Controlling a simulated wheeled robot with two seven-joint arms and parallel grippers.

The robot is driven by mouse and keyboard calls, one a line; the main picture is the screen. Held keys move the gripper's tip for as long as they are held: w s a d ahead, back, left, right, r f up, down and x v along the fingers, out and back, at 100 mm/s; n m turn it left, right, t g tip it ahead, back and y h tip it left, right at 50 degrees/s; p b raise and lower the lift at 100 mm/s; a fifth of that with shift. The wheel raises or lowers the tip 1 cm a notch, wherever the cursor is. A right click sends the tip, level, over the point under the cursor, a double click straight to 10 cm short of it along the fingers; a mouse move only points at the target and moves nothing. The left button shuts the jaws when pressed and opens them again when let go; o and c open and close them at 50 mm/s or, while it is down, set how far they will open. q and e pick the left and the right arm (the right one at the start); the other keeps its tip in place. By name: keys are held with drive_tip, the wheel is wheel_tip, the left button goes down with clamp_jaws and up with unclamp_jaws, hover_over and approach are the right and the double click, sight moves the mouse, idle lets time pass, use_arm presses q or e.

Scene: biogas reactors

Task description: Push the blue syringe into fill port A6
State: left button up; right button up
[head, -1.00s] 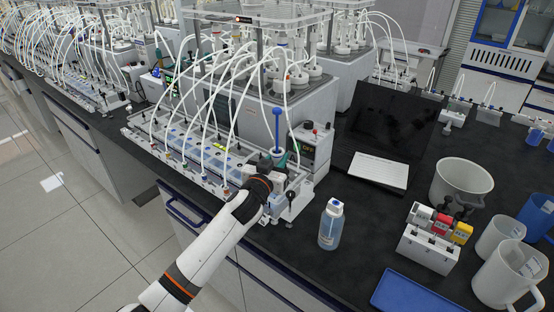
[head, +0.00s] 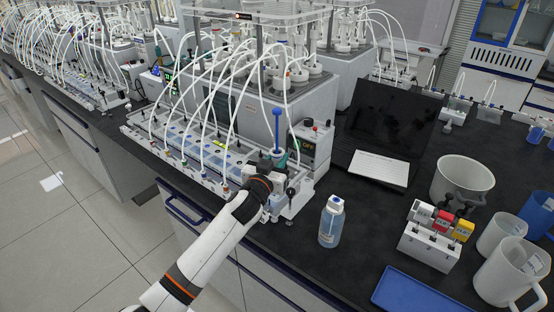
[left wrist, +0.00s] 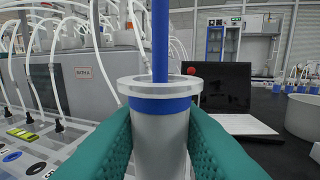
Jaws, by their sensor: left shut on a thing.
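The blue syringe (head: 277,128) stands upright with its long blue plunger rod raised, above the near right end of the reactor rack. In the left wrist view its pale grey barrel (left wrist: 160,140) has a blue band below a wide flange, and the rod (left wrist: 160,40) rises from it. My left gripper (head: 279,160) is shut on the barrel; its teal fingers (left wrist: 160,145) press on both sides. The syringe's lower tip is hidden. Ports (left wrist: 35,168) show on the rack's top at the lower left of the left wrist view. I cannot make out which port is A6.
White tubes arch over the rack (head: 185,160). A control box (head: 312,145) stands close behind the syringe. To the right are a laptop (head: 378,168), a blue-tinted bottle (head: 331,225), a pot (head: 462,180), a block with coloured items (head: 430,250) and a blue tray (head: 415,292).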

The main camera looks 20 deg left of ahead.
use_arm(q)
drive_tip(key=shift+f, duration=0.1)
drive_tip(key=o, duration=1)
drive_tip(key=s+a+b, duration=0.1)
drive_tip(key=s, duration=1.1)
drive_tip(key=shift+b, duration=0.4)
